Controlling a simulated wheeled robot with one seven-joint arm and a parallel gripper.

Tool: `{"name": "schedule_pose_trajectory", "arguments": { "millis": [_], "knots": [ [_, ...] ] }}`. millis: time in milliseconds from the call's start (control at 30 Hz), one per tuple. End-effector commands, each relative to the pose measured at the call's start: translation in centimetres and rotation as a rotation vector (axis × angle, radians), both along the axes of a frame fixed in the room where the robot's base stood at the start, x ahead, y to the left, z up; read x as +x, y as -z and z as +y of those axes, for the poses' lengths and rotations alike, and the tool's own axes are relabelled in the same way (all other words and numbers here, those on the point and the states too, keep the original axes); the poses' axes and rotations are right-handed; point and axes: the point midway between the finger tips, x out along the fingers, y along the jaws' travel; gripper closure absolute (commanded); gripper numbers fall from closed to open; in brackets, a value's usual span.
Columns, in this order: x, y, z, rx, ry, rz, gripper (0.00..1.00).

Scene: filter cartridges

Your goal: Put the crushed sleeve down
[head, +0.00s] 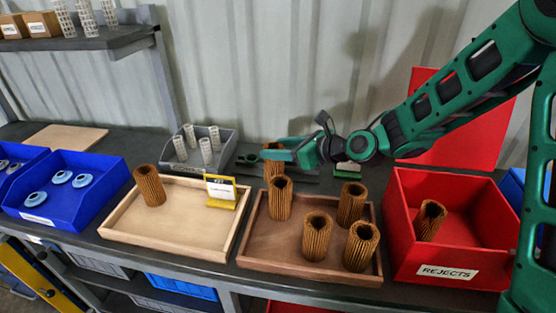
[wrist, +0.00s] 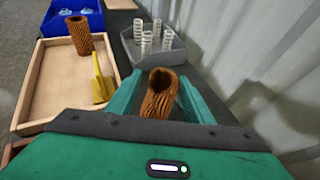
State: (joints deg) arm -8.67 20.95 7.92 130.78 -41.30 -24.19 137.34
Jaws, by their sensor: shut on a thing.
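My gripper (head: 268,156) is shut on a brown pleated sleeve (head: 273,168) behind the dark wooden tray (head: 262,256). In the wrist view the held sleeve (wrist: 158,98) stands between the two green fingers, its open top facing the camera and its body looking bent. Its lower end is hidden, so I cannot tell if it touches anything. Several brown sleeves (head: 316,236) stand in the dark tray. One sleeve (head: 150,186) stands in the light wooden tray (head: 180,250). Another sleeve (head: 430,220) leans in the red bin (head: 400,255) labelled REJECTS.
A yellow sign holder (head: 222,195) stands in the light tray. A grey bin (head: 178,160) with white mesh cores is left of my gripper. Blue bins (head: 75,218) with discs sit at the far left. A corrugated wall is close behind. The light tray has free room.

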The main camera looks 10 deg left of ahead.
Motion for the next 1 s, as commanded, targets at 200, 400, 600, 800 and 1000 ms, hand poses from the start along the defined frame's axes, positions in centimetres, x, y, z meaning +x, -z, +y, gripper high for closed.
{"name": "schedule_pose_trajectory", "arguments": {
  "millis": [200, 400, 600, 800, 1000],
  "knots": [
    [0.0, 2.8, 0.0, -0.001, 0.0, 0.004, 0.86],
    [0.0, 3.8, 0.0, 0.0, 0.0, 0.0, 0.86],
    [0.0, 3.9, 0.0, 0.0, 0.0, 0.0, 0.86],
    [0.0, 4.0, 0.0, 0.0, 0.001, 0.0, 0.45],
    [0.0, 4.0, 0.0, 0.0, 0.001, 0.0, 0.45]
  ]
}}
